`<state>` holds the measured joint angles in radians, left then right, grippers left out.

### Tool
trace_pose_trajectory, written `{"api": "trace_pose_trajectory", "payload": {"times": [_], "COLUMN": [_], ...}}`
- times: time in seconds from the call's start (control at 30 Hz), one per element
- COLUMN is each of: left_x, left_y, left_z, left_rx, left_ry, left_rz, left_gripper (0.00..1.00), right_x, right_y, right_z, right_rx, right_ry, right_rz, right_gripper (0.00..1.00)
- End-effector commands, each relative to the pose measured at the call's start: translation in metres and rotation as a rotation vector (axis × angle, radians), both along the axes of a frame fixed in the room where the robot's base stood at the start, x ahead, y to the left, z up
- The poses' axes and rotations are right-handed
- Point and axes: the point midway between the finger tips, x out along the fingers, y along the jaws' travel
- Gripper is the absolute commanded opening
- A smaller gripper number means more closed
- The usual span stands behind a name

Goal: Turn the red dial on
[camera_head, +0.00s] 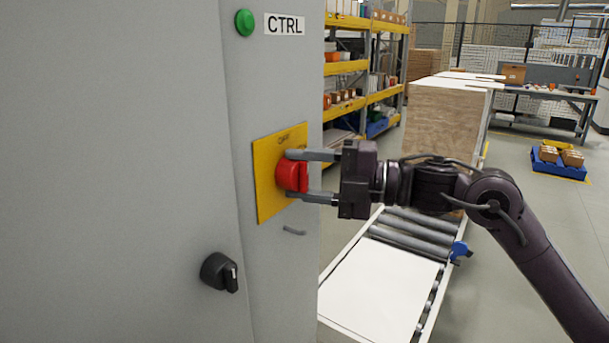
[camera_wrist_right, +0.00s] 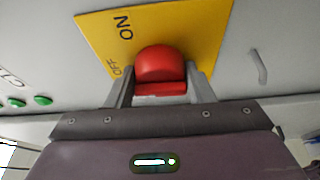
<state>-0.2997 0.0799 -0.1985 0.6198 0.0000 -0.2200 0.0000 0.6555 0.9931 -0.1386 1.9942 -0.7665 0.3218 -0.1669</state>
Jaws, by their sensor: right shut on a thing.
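The red dial (camera_head: 288,176) sits on a yellow plate (camera_head: 268,199) on the grey cabinet's narrow face. My right gripper (camera_head: 294,175) reaches in from the right and is shut on the dial, one finger above it and one below. In the right wrist view the red dial (camera_wrist_right: 162,68) lies between the two fingers, and the yellow plate (camera_wrist_right: 205,30) carries the words ON and OFF. The dial's grip ridge is partly hidden by the fingers. My left gripper is not in view.
The cabinet (camera_head: 120,170) fills the left side, with a green button (camera_head: 245,22), a CTRL label (camera_head: 285,25) and a black knob (camera_head: 219,272). A roller conveyor with a white panel (camera_head: 380,287) stands below my right arm. Stacked boards (camera_head: 445,135) stand behind it.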

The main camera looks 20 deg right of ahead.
Motion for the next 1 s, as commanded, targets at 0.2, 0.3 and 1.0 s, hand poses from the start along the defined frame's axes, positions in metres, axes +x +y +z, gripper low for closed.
{"api": "trace_pose_trajectory", "payload": {"times": [0.2, 0.3, 1.0], "left_x": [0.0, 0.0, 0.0], "left_y": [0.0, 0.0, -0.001], "left_z": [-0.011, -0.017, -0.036], "left_rx": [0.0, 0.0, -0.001], "left_ry": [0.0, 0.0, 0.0], "left_rz": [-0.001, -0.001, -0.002], "left_gripper": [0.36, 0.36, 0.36], "right_x": [0.0, 0.0, -0.002], "right_y": [0.0, 0.001, 0.003], "right_z": [-0.005, -0.005, -0.006], "right_rx": [0.083, 0.146, 0.668], "right_ry": [0.067, 0.113, 0.523], "right_rz": [0.001, 0.001, 0.002], "right_gripper": [0.25, 0.25, 0.25]}}
